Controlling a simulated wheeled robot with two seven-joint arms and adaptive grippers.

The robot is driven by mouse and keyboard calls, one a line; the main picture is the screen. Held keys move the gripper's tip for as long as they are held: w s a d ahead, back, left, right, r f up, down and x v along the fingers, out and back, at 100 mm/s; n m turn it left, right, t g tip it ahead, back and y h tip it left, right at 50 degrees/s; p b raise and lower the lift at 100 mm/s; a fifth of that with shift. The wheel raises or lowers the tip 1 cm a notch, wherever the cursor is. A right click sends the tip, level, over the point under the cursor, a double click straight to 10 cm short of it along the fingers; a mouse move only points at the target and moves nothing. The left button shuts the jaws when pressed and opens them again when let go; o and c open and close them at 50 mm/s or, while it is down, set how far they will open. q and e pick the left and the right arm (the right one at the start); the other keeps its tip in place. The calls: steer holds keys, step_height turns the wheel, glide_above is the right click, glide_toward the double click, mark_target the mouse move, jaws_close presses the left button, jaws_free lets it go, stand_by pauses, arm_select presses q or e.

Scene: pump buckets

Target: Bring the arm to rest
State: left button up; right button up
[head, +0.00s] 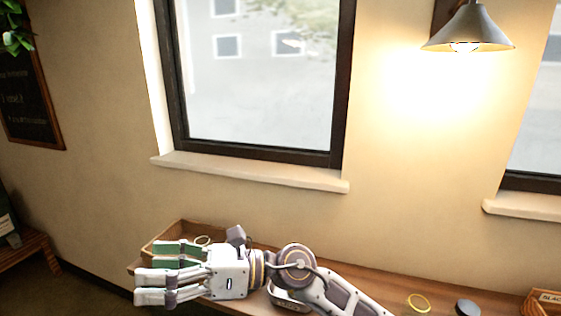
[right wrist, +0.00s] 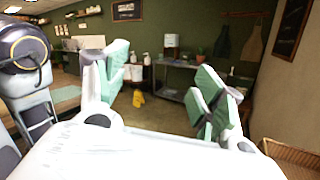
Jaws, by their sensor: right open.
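My right gripper (head: 160,268) is at the lower left of the head view, with its arm reaching in from the lower right across the wooden counter (head: 375,289). Its green-padded fingers point left and are spread apart, with nothing between them. The right wrist view shows the same open fingers (right wrist: 160,85) with a clear gap, facing into the room. The gripper is in front of a wooden tray (head: 165,236) at the counter's left end and hides part of it. I cannot tell whether they touch. My left gripper is not in view.
A yellow ring (head: 419,303), a dark round object (head: 467,307) and a labelled wooden box (head: 545,303) are on the counter at right. A wall with a window sill (head: 250,172) rises behind. The right wrist view shows a yellow floor sign (right wrist: 138,98) far off.

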steer(key=w+d+r+m+t+y, duration=0.1)
steer(key=w+d+r+m+t, duration=0.2)
steer(key=w+d+m+t, duration=0.55)
steer(key=w+d+r+m+t, duration=0.2)
steer(key=w+d+m+t, duration=0.15)
steer(key=m+t, duration=0.85)
steer(key=w+d+f+m+h, duration=0.4)
steer(key=d+f+m+h, duration=0.5)
steer(key=f+m, duration=0.15)
steer(key=w+d+f+m+h, duration=0.3)
steer(key=d+f+m+h, duration=0.65)
steer(key=m, duration=0.25)
steer(key=s+d+f+m+g+h, duration=0.2)
steer(key=s+d+f+m+g, duration=0.25)
steer(key=f, duration=0.65)
steer(key=s+d+f+m+g, duration=0.2)
steer(key=s+d+f+g, duration=0.15)
steer(key=s+f, duration=0.45)
steer(key=s+d+f+m+g, duration=0.25)
steer(key=s+f+g, duration=0.3)
steer(key=s, duration=0.55)
step_height(320, 180, down, 32)
steer(key=s, duration=0.2)
steer(key=s+d+f, duration=0.2)
steer(key=s+f, duration=0.8)
steer(key=s, duration=0.1)
steer(key=s+d+f+n+g, duration=0.1)
steer(key=s+d+f, duration=0.1)
steer(key=s+f, duration=0.9)
steer(key=shift+s+d, duration=0.35)
